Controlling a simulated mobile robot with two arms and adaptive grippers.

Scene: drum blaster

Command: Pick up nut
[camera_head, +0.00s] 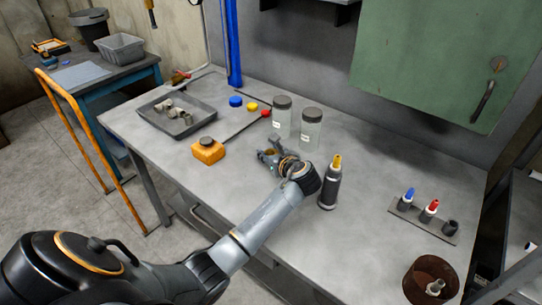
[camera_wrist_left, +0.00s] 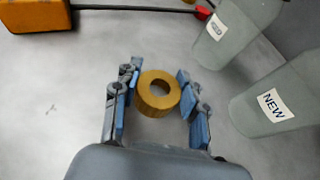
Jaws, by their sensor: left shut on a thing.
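The nut (camera_wrist_left: 157,104) is a brass-coloured ring with a round hole. In the left wrist view it sits between the two blue-padded fingers of my left gripper (camera_wrist_left: 159,84), which is shut on it. In the head view, my left gripper (camera_head: 269,156) is low over the middle of the grey workbench (camera_head: 310,236), in front of two clear jars, and the nut is small and partly hidden there. I cannot tell whether the nut still touches the bench. My right gripper is not in view.
Two lidded jars (camera_head: 311,130) stand just behind the gripper. A black bottle with a yellow tip (camera_head: 329,188) stands close to its right. An orange container (camera_head: 208,152) and a grey tray (camera_head: 178,125) are left. A rusty can (camera_head: 418,284) stands front right.

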